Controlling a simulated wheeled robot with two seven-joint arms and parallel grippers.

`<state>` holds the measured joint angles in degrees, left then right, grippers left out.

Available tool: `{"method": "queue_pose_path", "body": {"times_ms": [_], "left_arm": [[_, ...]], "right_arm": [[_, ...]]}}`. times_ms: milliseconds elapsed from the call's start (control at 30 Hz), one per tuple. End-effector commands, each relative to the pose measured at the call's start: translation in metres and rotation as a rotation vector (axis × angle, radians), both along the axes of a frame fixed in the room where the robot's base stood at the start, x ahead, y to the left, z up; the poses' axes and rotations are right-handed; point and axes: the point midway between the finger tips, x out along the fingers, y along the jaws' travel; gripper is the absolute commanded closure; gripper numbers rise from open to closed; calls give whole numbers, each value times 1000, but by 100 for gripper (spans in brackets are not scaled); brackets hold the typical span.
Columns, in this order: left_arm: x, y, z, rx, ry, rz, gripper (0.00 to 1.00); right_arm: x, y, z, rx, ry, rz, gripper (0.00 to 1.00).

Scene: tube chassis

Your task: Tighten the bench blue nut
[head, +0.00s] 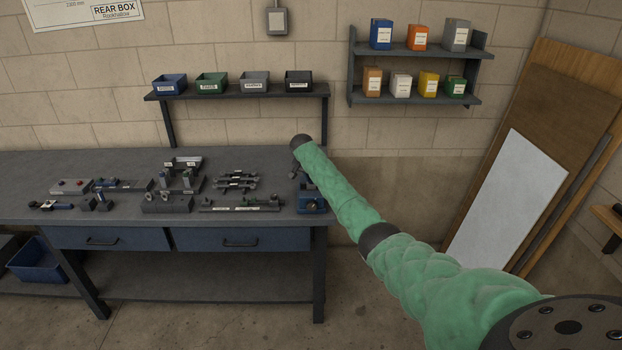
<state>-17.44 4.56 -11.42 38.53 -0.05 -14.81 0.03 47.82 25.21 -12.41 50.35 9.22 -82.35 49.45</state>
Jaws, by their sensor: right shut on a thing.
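The workbench (110,233) has a dark grey top and blue drawers. Several small fixtures and metal parts lie on it. A blue vise-like block (312,203) sits at its right end. Small blue bits show among the parts, but I cannot tell which one is the blue nut. My right arm, in a green sleeve, reaches in from the lower right. My right gripper (295,172) is over the right end of the bench, just above and left of the blue block. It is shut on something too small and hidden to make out. My left gripper is not in view.
A shelf with blue (170,84), green (211,83), grey and black bins stands behind the bench. A wall shelf (415,102) holds several small boxes. Boards (515,200) lean on the wall at right. The bench's back strip is mostly clear.

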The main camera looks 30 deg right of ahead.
Motion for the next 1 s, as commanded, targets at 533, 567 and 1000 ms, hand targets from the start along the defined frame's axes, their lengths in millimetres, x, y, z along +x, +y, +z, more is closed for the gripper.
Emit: {"method": "queue_pose_path", "body": {"times_ms": [533, 567, 1000], "left_arm": [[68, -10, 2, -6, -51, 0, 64], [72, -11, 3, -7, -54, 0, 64], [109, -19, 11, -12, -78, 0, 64]], "right_arm": [[7, 1, 3, 0, -7, -479, 100], [7, 1, 3, -1, -8, -499, 100], [8, 0, 6, -1, -9, -669, 100]]}}
